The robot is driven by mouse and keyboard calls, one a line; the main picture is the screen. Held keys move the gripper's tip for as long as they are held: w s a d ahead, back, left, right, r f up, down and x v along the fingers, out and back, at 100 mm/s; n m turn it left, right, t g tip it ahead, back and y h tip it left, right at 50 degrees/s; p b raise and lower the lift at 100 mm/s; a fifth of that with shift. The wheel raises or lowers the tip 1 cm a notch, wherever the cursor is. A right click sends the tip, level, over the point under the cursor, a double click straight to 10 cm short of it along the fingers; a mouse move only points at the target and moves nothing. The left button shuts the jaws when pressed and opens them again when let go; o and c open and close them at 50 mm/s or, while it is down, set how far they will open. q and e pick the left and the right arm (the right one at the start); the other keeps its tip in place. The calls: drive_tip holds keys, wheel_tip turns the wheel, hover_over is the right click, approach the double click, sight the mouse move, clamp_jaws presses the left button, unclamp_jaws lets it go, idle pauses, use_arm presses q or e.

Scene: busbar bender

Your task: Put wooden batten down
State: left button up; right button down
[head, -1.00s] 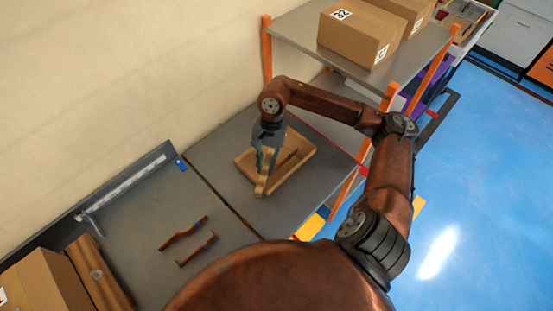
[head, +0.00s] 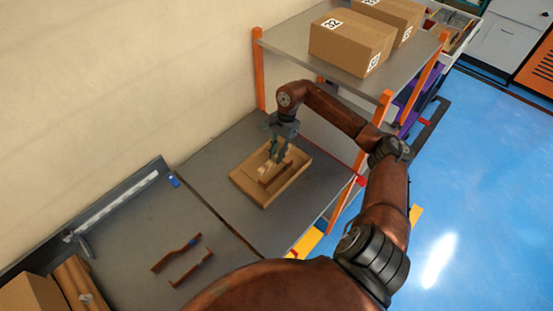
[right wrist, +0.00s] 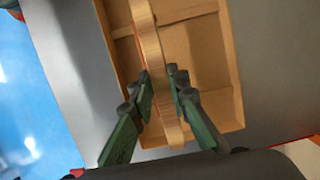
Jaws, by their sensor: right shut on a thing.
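The wooden batten (head: 263,170) is a pale wood strip. My right gripper (head: 276,155) is shut on it, over the wooden tray (head: 266,203) on the grey table. In the right wrist view the batten (right wrist: 150,50) runs lengthwise between the two green fingers (right wrist: 160,88), across the tray (right wrist: 231,80). I cannot tell whether the batten touches the tray floor. A dark brown strip (head: 279,172) lies in the tray beside the batten. My left gripper is not in view.
Two bent copper-coloured bars (head: 177,253) lie on the nearer table. A shelf (head: 300,40) with cardboard boxes (head: 350,42) on top stands behind the tray on the right. The grey table (head: 220,150) left of the tray is clear.

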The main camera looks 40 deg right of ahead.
drive_tip(key=f, duration=0.1)
drive_tip(key=w+d+f, duration=0.2)
drive_tip(key=shift+w+f, duration=0.2)
drive_tip(key=shift+f, duration=0.2)
drive_tip(key=shift+d+x, duration=0.2)
drive_tip(key=shift+x, duration=0.55)
drive_tip(key=shift+d+x, duration=0.15)
drive_tip(key=shift+x, duration=0.55)
drive_tip(key=shift+f, duration=0.15)
drive_tip(key=shift+f+b, duration=0.15)
drive_tip(key=shift+b, duration=0.2)
drive_tip(key=c, duration=1.8)
unclamp_jaws()
drive_tip(key=shift+c, duration=0.2)
drive_tip(key=shift+r+p, duration=0.3)
drive_tip(key=v, duration=1.2)
